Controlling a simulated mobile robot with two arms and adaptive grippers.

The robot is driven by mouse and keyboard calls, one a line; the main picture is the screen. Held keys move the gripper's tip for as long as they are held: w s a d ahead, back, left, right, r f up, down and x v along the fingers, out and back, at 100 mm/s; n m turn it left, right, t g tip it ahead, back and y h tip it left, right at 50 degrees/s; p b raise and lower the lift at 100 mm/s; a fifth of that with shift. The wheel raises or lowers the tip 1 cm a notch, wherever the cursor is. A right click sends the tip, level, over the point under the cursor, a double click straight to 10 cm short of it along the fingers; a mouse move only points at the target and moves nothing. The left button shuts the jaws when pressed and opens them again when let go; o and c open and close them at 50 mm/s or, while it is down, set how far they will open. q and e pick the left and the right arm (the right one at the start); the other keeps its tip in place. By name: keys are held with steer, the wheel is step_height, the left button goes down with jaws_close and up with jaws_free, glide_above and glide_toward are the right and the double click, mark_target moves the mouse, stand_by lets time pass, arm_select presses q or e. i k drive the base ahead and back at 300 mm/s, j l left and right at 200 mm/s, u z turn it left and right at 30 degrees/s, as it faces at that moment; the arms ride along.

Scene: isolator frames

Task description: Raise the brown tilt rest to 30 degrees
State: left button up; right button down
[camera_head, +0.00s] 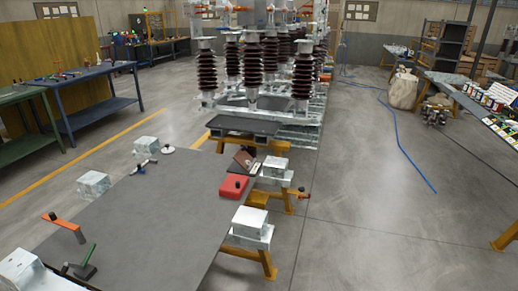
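The brown tilt rest (243,159) is small in the head view, at the far right end of the grey work table (165,220). Its brown plate appears tilted above a dark base, with a small dark knob beside it. I cannot read its angle. A red block (233,188) with a black knob on top sits just in front of it. Neither of my grippers is in view, and nothing is seen touching the rest.
Galvanised blocks stand around the table, at left (93,184), far left (147,147), right (250,221) and far right (275,166). An orange-handled tool (66,227) and a green-handled tool (86,263) lie near left. The table's middle is clear. Brown insulators (254,62) stand beyond.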

mark_target(246, 158)
steer(key=i+l, duration=0.15)
steer(key=l, duration=0.25)
steer(key=i+l, duration=0.1)
steer(key=l, duration=0.25)
steer(key=i+l, duration=0.15)
steer(key=l, duration=0.25)
steer(key=i+l+u, duration=0.1)
steer(key=l, duration=0.3)
steer(key=i+l, duration=0.15)
steer(key=l, duration=0.2)
